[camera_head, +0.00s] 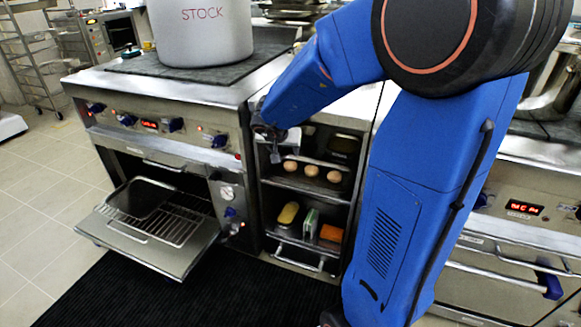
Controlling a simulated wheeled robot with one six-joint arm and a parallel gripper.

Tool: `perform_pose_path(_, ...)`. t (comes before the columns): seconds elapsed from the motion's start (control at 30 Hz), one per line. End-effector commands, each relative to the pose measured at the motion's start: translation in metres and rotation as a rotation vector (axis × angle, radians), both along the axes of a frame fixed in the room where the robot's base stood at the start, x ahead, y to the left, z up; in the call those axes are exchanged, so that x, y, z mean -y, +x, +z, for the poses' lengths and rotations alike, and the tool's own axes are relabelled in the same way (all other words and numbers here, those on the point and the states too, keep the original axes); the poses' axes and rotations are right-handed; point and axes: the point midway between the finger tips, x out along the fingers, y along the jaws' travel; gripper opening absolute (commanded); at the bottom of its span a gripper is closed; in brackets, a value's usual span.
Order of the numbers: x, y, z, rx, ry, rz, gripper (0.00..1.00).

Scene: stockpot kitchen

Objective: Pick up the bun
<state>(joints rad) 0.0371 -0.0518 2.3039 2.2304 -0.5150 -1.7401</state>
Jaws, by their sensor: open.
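Three small round brown items (312,171) sit in a row on the upper shelf of the open cabinet. They look like buns or eggs, and I cannot tell which. A yellow elongated item (288,212) lies at the left of the lower shelf; it may be a bread or a sponge. My gripper (275,154) is at the cabinet's upper left opening, just left of and a little above the leftmost round item. It points downward and is open, with nothing visible in it. Its fingers are small and partly dark in this view.
A green-and-white item (311,222) and an orange box (331,233) stand on the lower shelf. The oven door (150,236) hangs open at left with a rack and dark tray. A large stockpot (201,40) stands on the stove above. A black mat (190,300) covers the floor.

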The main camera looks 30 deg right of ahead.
Motion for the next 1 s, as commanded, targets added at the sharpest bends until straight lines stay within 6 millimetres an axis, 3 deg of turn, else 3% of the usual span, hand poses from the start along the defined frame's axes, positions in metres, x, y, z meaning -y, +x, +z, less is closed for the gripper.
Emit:
perform_pose_path(0.7, 0.041, 0.047, -0.081, -0.004, 0.0, 0.0, 0.54)
perform_pose_path(1.0, 0.048, 0.056, -0.095, -0.001, 0.002, -0.002, 0.54)
